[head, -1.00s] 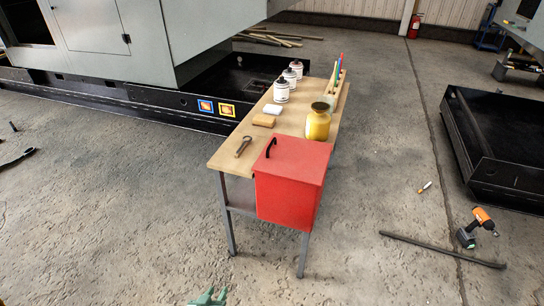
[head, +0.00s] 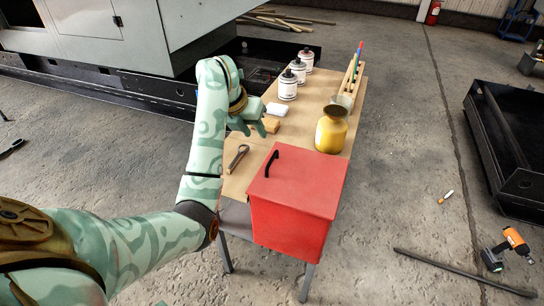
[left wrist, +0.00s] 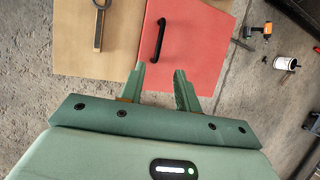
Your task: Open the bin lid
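In the left wrist view the lid (left wrist: 190,45) and handle (left wrist: 160,38) lie ahead of the fingers. My left gripper (head: 248,124) is over the table, behind and to the left of the handle. My right gripper is not in view.
A drill (head: 508,248) and a bar (head: 463,272) lie on the floor at right.

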